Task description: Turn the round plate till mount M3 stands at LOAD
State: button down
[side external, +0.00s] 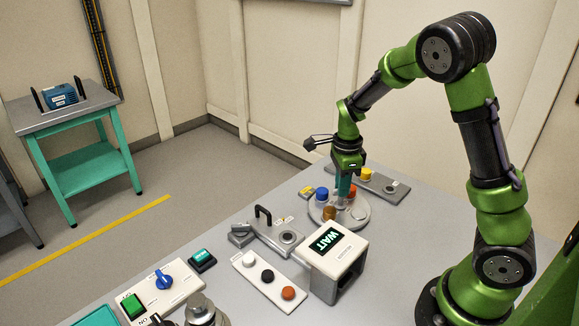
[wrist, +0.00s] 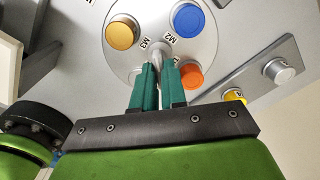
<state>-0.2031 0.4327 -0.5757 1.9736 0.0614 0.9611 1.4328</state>
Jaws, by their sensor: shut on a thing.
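The round plate (side external: 352,224) is a pale grey disc on the bench, and it fills much of the wrist view (wrist: 98,62). It carries an ochre mount (wrist: 122,32) beside the label M3, a blue mount (wrist: 188,18) beside M2, and an orange mount (wrist: 191,75) whose label is largely hidden. My gripper (wrist: 160,68) is over the plate with its teal fingers shut on a grey metal post (wrist: 160,52) near the plate's middle. In the side view my gripper (side external: 344,190) points down there. I cannot read a LOAD mark in either view.
A grey bar (side external: 381,186) with a yellow piece and a silver knob lies behind the plate. A box (side external: 335,255) showing WAIT stands close in front. A handled fixture (side external: 265,232), a button strip (side external: 268,276) and a switch panel (side external: 160,288) lie to the left.

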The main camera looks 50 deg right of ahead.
jog(key=m, duration=0.4)
jog(key=shift+r+m, duration=0.1)
jog(key=shift+m, duration=0.3)
jog(key=m, duration=0.9)
jog(key=shift+m, duration=0.4)
jog(key=m, duration=0.4)
jog(key=shift+m, duration=0.4)
jog(key=c, duration=1.2)
grip_release()
notch_tip(320, 180, up, 17)
jog(key=shift+f, duration=0.1)
